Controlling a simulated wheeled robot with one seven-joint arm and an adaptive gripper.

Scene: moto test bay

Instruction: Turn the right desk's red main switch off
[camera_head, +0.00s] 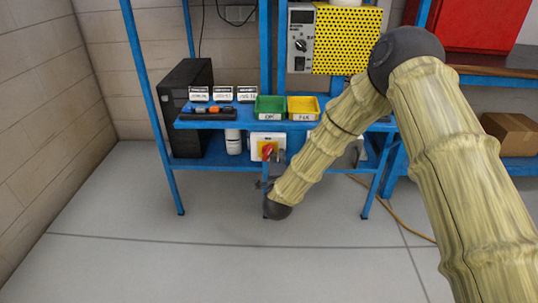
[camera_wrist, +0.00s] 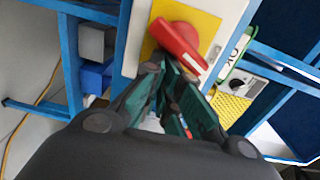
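The red main switch (camera_head: 267,151) is a rotary handle on a yellow plate, on a white box under the blue desk's shelf. In the wrist view the red handle (camera_wrist: 178,44) lies diagonally across the yellow plate (camera_wrist: 204,21), running from upper left to lower right. My gripper (camera_wrist: 170,70) has its dark fingers with green pads just below the handle, their tips close together. I cannot tell if the tips touch the handle or if a gap remains between them. In the head view my gripper (camera_head: 268,182) is small and partly hidden by my arm, just below the switch box.
Green (camera_head: 269,106) and yellow (camera_head: 303,106) bins stand on the shelf above. A black computer tower (camera_head: 186,100) and a white bottle (camera_head: 233,141) are to the left. A blue desk leg (camera_head: 171,180) stands at left. An orange cable (camera_head: 415,232) lies on the open grey floor.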

